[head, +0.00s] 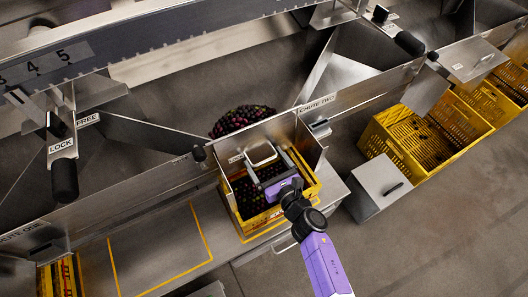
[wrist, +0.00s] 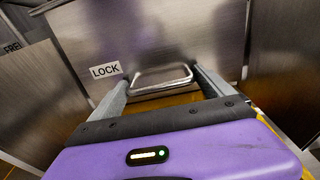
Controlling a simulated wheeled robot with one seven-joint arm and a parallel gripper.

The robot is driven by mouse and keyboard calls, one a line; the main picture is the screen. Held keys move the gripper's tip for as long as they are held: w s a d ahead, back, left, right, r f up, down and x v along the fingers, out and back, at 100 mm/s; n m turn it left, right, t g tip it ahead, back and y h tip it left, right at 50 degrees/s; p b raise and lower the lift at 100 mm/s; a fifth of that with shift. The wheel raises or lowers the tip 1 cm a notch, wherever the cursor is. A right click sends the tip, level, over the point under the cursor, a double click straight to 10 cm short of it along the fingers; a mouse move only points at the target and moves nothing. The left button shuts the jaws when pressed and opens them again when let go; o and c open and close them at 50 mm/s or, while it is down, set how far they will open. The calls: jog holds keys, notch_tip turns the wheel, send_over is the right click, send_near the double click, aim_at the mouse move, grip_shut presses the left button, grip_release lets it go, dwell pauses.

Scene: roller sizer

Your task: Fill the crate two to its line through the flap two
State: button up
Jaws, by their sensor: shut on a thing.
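My gripper (head: 263,158) is shut on the handle (wrist: 160,78) of flap two (wrist: 150,35), a metal plate at the mouth of the chute labelled chute two (head: 317,104). In the wrist view the handle bar lies between my two fingers (wrist: 160,88). Dark red, purple and green fruit (head: 243,120) is heaped in the chute behind the flap.
An empty outlined spot (head: 160,250) lies on the steel shelf to the left. Another yellow crate (head: 55,278) is at the lower left. More yellow crates (head: 410,140) stand at the right. A lever marked lock and free (head: 63,165) is at the left.

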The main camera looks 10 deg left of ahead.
jog(key=shift+s+d+r+g+p, duration=0.1)
jog(key=shift+s+r+g+p, duration=0.5)
jog(key=shift+p, duration=1.45)
jog(key=shift+s+d+r+p, duration=0.2)
jog(key=shift+s+d+p, duration=0.15)
jog(key=shift+s, duration=0.25)
jog(key=o, duration=1.8)
jog(key=shift+a, duration=0.1)
jog(key=shift+h, duration=0.4)
jog(key=p+v, duration=0.2)
jog(key=v, duration=0.6)
jog(key=shift+w+f, duration=0.1)
